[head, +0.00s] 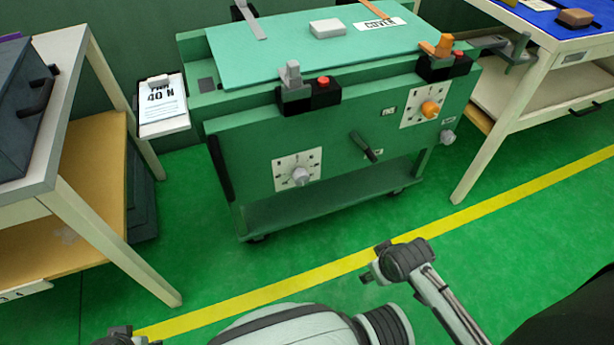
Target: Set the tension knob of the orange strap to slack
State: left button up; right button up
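The orange tension knob (430,109) is on a white dial plate (411,117) at the right of the green cart's front panel; its setting is too small to read. The orange strap (376,9) lies at the back of the cart top. An orange clip (443,45) stands on a black buckle with a red button at the right front edge. My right gripper (372,262) is over the floor in front of the cart, well below the knob, apparently open and empty. My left gripper (132,338) shows only partly at the bottom left edge; its fingers are mostly cut off.
A grey knob (300,176) on a similar dial, a grey clip (291,73) and a black handle (364,147) are also on the cart (238,143). A white block (327,28) lies on top. Tables stand left and right; the floor (300,262) in front is clear.

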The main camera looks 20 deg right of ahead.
aim_at(429, 109)
jog(key=z, duration=1.4)
